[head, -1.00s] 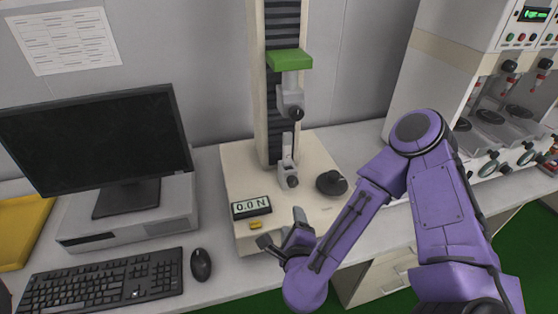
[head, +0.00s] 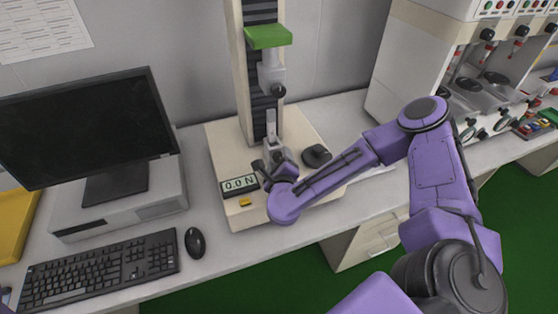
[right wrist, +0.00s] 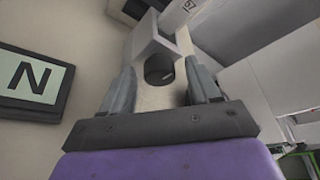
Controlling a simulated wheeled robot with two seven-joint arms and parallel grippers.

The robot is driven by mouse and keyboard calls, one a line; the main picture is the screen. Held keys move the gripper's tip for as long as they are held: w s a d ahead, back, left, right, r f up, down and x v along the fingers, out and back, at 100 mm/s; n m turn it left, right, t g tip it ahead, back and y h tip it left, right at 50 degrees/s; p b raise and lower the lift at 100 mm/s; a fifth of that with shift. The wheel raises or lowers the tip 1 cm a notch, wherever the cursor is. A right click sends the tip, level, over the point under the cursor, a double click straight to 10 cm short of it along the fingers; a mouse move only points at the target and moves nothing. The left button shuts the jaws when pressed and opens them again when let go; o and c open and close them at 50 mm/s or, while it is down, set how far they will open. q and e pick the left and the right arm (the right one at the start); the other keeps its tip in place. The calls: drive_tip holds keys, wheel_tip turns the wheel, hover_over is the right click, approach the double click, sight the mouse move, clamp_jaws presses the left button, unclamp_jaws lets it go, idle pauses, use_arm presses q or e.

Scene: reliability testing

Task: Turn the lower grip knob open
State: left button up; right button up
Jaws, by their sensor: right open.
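The lower grip (head: 271,124) is a pale grey block standing on the cream base of the test machine. Its dark round knob (right wrist: 159,69) shows in the right wrist view, facing me. In the head view my gripper mostly covers that knob. My right gripper (head: 270,163) is open in front of the lower grip. In the right wrist view its two grey fingers stand left and right of the knob, with gaps on both sides; I cannot tell how deep the knob sits between them. My left gripper is not in view.
The upper grip with its own dark knob (head: 278,91) hangs above, under a green block (head: 268,37). A force display (head: 240,186) is left of my gripper, and a black dial (head: 316,155) is to the right. A monitor (head: 88,128), keyboard (head: 100,268) and mouse (head: 195,242) lie left.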

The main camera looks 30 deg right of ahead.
drive_tip(key=c, duration=1)
drive_tip(key=shift+n+h, duration=0.3)
drive_tip(key=shift+n, duration=0.4)
drive_tip(key=shift+c, duration=0.2)
drive_tip(key=o, duration=1)
drive_tip(key=shift+o, duration=0.2)
drive_tip(key=shift+a, duration=0.1)
